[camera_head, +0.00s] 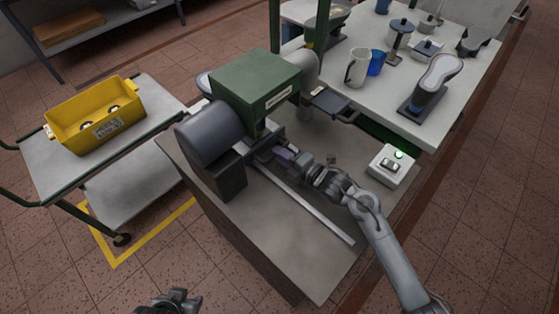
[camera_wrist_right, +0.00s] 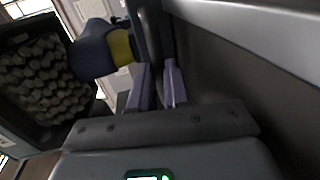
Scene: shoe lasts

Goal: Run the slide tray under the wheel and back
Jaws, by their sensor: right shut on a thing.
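A green machine (camera_head: 262,85) with a grey cylindrical housing (camera_head: 208,133) stands on the dark bench. My right gripper (camera_head: 285,154) is low beside the machine, at the rail. In the right wrist view its lavender fingers (camera_wrist_right: 156,88) are shut on a dark upright piece (camera_wrist_right: 150,32), which looks like the slide tray's handle. The tray itself is mostly hidden by the machine and gripper. The wheel is not clear in the head view; a bumpy, dark-framed surface (camera_wrist_right: 42,80) shows in the right wrist view. My left gripper (camera_head: 178,299) is at the bottom edge, away from the bench; its jaws are unclear.
A pale rail (camera_head: 318,215) runs along the bench (camera_head: 250,220). A switch box with a green light (camera_head: 391,165) sits at the right. A white table (camera_head: 450,120) holds a last on a stand (camera_head: 433,80), a jug and cups. A yellow bin (camera_head: 97,118) stands on a trolley at left.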

